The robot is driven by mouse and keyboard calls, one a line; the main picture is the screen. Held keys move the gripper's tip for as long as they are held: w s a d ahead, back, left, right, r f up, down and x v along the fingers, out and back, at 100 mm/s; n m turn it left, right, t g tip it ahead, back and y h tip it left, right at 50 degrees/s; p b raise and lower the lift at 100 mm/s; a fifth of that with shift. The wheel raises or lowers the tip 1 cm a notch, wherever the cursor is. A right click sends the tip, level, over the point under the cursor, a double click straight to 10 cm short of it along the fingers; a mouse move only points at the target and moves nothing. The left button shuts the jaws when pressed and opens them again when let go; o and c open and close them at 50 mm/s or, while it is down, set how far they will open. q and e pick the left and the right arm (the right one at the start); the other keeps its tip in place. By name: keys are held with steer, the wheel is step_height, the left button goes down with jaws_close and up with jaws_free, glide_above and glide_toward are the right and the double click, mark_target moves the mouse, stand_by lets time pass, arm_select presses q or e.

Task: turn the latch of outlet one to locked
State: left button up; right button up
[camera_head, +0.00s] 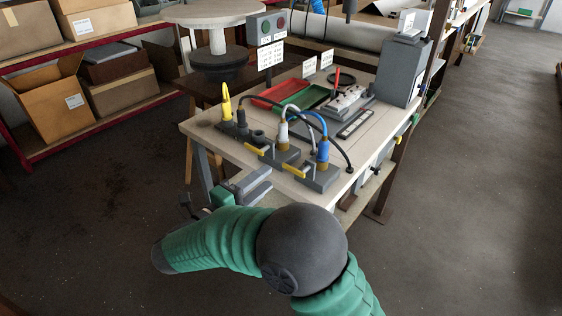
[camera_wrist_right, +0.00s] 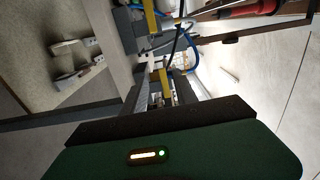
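Three grey outlet blocks stand in a row along the bench's near edge: one with a yellow plug (camera_head: 226,102), one with a white plug (camera_head: 283,130), one with a blue plug (camera_head: 323,153). Yellow latch bars show beside the white-plug block (camera_head: 255,149) and the blue-plug block (camera_head: 294,171). Which is outlet one I cannot tell. My right gripper (camera_head: 264,181) is at the near edge, its two grey fingers apart and empty, left of and below the latches. In the wrist view a yellow latch (camera_wrist_right: 165,80) lies ahead of the fingers, apparently untouched. My left gripper is out of view.
The workbench (camera_head: 205,130) carries a red tray (camera_head: 275,95), a green tray (camera_head: 307,97) and a grey box (camera_head: 402,70). Cables arch over the outlets. A sign post (camera_head: 268,50) stands behind. Shelves with cardboard boxes (camera_head: 50,100) are at left; floor is clear at right.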

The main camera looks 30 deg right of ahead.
steer(key=v, duration=0.6)
steer(key=shift+a+p, duration=0.2)
steer(key=shift+p, duration=0.15)
